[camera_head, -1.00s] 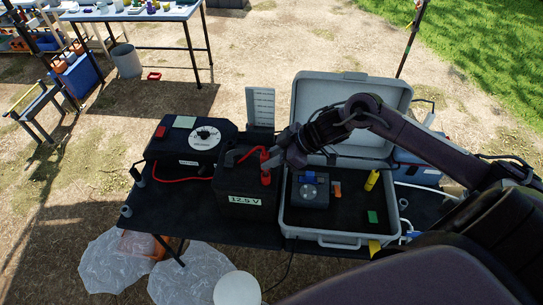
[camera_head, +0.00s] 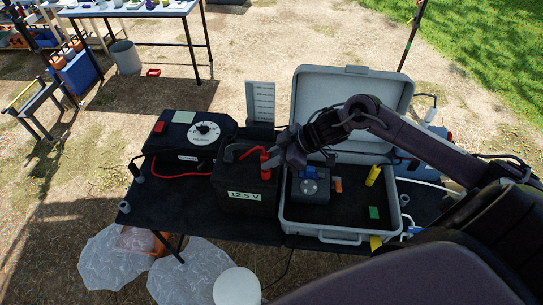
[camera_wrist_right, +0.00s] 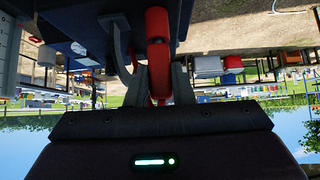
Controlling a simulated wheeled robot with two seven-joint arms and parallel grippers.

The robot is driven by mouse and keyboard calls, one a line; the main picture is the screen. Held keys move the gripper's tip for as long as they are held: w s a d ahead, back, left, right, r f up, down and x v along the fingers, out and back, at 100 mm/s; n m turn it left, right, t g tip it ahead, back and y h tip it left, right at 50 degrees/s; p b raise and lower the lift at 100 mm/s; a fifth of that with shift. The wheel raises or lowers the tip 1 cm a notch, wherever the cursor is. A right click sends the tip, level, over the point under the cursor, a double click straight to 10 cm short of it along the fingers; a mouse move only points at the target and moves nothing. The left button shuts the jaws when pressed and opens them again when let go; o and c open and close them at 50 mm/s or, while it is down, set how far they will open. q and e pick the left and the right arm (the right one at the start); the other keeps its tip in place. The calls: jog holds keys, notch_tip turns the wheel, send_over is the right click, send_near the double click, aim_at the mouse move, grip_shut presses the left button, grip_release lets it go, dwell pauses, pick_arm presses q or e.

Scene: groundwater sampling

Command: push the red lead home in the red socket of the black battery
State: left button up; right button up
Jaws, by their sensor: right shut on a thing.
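The black battery (camera_head: 230,180) stands on the dark table, with a "12.5 V" label on its front. My right gripper (camera_head: 279,153) is at its top right corner, shut on the red lead (camera_head: 265,157). The lead's plug is upright over the battery's right side, and its cable arches left across the top. In the right wrist view the red lead (camera_wrist_right: 158,45) runs between the two fingers (camera_wrist_right: 161,84). The red socket is hidden by the plug and gripper, so I cannot tell how deep the plug sits. My left gripper is not in view.
Left of the battery is a black controller (camera_head: 187,135) with a dial. Right is an open grey case (camera_head: 345,238) with a small device (camera_head: 311,187) and a yellow cylinder (camera_head: 373,175). A white scale plate (camera_head: 260,102) stands behind. Plastic bags (camera_head: 110,262) lie on the ground in front.

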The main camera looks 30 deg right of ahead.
jog(key=o, duration=1)
jog(key=shift+b+v, duration=0.4)
jog(key=shift+v, duration=3.5)
